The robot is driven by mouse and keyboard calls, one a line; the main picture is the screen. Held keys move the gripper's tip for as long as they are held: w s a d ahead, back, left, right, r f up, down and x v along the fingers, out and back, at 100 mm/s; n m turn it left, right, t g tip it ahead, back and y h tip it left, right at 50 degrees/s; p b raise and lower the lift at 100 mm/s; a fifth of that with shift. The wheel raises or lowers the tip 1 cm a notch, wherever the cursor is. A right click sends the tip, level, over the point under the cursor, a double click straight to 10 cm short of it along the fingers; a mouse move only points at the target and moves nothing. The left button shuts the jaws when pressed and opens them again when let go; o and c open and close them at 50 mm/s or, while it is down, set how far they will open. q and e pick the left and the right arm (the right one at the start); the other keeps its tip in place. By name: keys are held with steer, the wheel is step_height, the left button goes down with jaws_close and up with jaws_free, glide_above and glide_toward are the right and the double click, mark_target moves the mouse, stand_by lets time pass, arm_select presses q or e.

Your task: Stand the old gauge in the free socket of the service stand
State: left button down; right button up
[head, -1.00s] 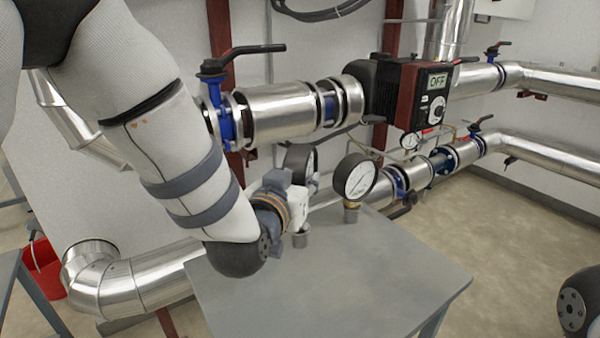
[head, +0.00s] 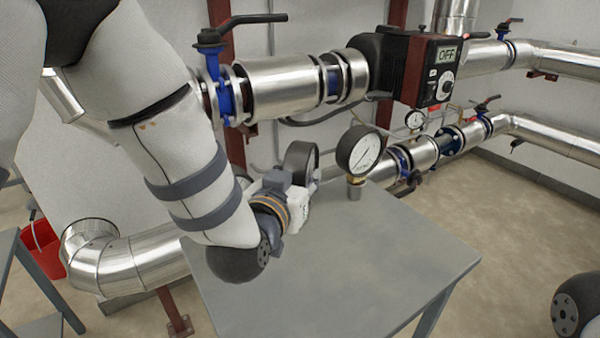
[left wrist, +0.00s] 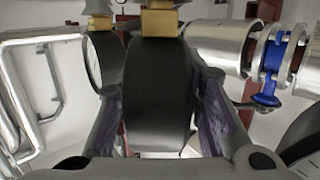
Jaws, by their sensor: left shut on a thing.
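My left gripper (head: 303,200) is shut on the old gauge (head: 300,160), a dark round gauge with its dial facing right. In the left wrist view its black body (left wrist: 158,95) stands between the two fingers (left wrist: 160,115), with a brass fitting (left wrist: 160,22) at the top of that picture. The service stand (head: 340,260) is a grey table. A second gauge (head: 360,150), white-faced, stands upright in a socket (head: 355,191) on it. The free socket is hidden behind my gripper. I cannot tell whether the held gauge's stem touches it. My right gripper is out of view.
Behind the stand run silver pipes (head: 285,88) with a blue valve (head: 216,90) and a pump box (head: 430,75) reading OFF. A red bucket (head: 40,248) is at the left. The front of the stand top is clear.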

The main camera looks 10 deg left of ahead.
arm_select(q)
steer(key=shift+r, duration=0.1)
steer(key=c, duration=1)
jaws_free()
steer(key=shift+c, duration=0.2)
step_height(320, 180, up, 10)
